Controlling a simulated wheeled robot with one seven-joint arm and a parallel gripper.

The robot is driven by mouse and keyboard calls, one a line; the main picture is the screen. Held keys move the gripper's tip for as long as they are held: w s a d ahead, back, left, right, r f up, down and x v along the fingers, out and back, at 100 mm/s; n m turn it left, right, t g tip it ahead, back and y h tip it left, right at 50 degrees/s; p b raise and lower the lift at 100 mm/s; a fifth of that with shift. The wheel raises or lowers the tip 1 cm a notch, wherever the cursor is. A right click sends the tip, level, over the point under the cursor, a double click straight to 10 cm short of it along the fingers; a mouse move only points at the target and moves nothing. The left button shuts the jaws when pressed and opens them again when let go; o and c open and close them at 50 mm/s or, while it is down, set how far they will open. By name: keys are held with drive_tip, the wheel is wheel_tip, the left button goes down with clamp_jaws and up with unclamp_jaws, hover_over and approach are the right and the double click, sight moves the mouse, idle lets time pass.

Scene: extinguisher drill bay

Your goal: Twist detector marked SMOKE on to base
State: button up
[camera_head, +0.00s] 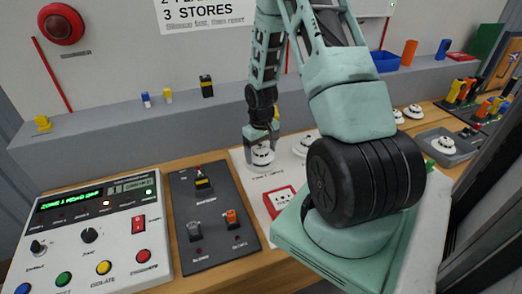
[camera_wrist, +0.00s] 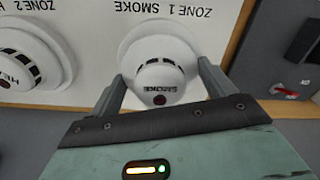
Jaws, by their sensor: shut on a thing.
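The white detector marked SMOKE (camera_wrist: 160,76) is between the two fingers of my gripper (camera_wrist: 165,85) in the wrist view. It sits at a round white base (camera_wrist: 133,42) under the label ZONE 1 SMOKE, which appears upside down. Whether it is seated on the base cannot be told. In the head view the detector (camera_head: 259,158) is at the tip of my gripper (camera_head: 261,142), on the white panel (camera_head: 256,184). My gripper is shut on it from above. Part of the detector's sides is hidden by the fingers.
A HEAT detector (camera_wrist: 28,63) is beside it under ZONE 2. A control panel (camera_head: 92,236) and a dark switch plate (camera_head: 210,215) lie to the left in the head view. A grey tray (camera_head: 447,153) and more white detectors (camera_head: 413,111) stand to the right.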

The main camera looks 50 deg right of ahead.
sight(261, 147)
drive_tip(key=shift+f+b, duration=0.3)
drive_tip(key=shift+f, duration=0.2)
idle(0.3)
drive_tip(key=o, duration=0.9)
drive_tip(key=shift+o, duration=0.2)
drive_tip(key=shift+r, duration=0.15)
drive_tip(key=shift+r+p, duration=2.9)
drive_tip(key=shift+r, duration=0.55)
